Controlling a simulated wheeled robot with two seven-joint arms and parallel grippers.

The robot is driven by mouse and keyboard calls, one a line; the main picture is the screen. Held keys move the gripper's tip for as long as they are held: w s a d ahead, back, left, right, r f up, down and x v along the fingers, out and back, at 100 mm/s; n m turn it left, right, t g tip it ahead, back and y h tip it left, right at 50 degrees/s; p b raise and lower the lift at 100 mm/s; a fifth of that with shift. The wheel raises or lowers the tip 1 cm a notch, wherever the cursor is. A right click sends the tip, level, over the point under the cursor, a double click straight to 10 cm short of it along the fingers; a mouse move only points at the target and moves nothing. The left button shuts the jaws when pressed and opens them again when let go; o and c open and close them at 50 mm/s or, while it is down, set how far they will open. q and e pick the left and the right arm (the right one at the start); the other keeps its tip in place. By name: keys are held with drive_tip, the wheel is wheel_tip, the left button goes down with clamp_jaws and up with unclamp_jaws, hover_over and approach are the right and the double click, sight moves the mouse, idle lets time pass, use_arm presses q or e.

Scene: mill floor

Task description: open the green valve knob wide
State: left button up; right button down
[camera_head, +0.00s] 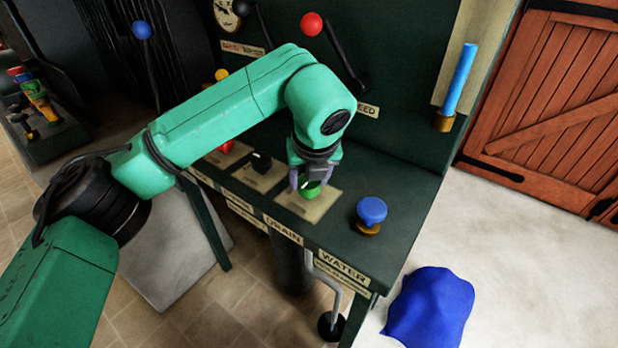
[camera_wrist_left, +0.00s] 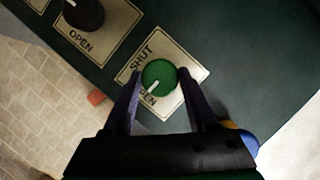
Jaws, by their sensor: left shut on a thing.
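The green valve knob (camera_head: 312,189) sits on a cream plate (camera_head: 298,207) on the dark green panel shelf. In the left wrist view the knob (camera_wrist_left: 158,76) is round with a white pointer line aimed down and left, toward the partly covered OPEN label; the SHUT label (camera_wrist_left: 141,57) is at the upper left. My left gripper (camera_head: 311,182) comes down on the knob from above. Its two fingers (camera_wrist_left: 160,88) stand on either side of the knob, shut on it. My right gripper is in neither view.
A black knob (camera_head: 262,161) on its own plate is left of the green one. A blue knob (camera_head: 371,211) stands to the right. Levers with red (camera_head: 311,24) and blue (camera_head: 142,29) balls rise behind. A blue cloth heap (camera_head: 430,306) lies on the floor at right.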

use_arm(q)
drive_tip(key=o, duration=1.4)
drive_tip(key=shift+c, duration=0.2)
drive_tip(key=a+v, duration=0.1)
drive_tip(key=v, duration=1.3)
drive_tip(key=shift+d+r+p, duration=0.2)
drive_tip(key=shift+d+p, duration=0.15)
drive_tip(key=shift+d, duration=0.1)
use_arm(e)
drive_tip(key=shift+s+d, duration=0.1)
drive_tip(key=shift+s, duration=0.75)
